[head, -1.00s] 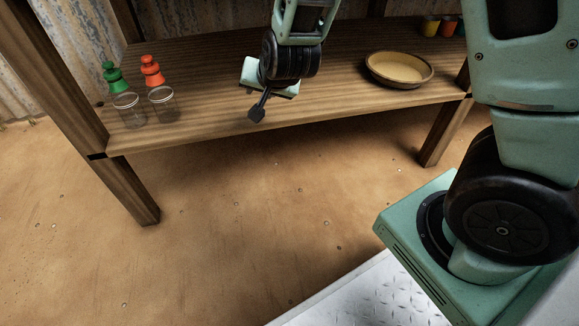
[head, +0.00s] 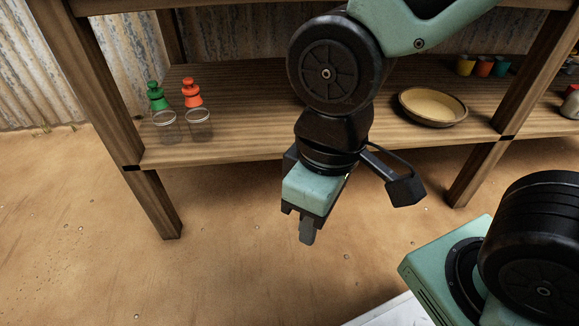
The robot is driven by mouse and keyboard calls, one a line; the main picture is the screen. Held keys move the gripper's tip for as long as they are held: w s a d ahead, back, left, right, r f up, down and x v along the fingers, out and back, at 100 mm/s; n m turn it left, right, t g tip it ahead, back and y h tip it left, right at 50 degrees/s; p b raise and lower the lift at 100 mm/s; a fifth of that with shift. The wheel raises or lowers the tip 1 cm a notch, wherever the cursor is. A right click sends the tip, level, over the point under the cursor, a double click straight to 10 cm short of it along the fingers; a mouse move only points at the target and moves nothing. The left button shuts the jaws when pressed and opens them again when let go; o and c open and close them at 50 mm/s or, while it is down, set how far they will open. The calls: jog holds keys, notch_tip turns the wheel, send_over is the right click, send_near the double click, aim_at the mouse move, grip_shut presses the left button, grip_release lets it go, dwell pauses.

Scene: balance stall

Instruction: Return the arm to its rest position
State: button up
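My gripper (head: 307,232) hangs pointing down in front of the wooden stall shelf, over the sandy floor. Its green housing shows, and below it the fingers appear as one narrow grey shape seen edge-on. I cannot tell whether the fingers are open or shut. I see no object hanging from them. My arm bends above it and covers the middle of the shelf.
The wooden shelf (head: 240,147) holds a green weight (head: 157,97), an orange weight (head: 192,94) and two clear jars (head: 166,127) at left. A shallow yellow bowl (head: 432,105) and several coloured cups (head: 484,67) stand at right. The floor (head: 90,230) in front is clear.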

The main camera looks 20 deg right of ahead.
notch_tip(320, 180, up, 51)
jog(key=p, duration=5.1)
jog(key=shift+r, duration=0.15)
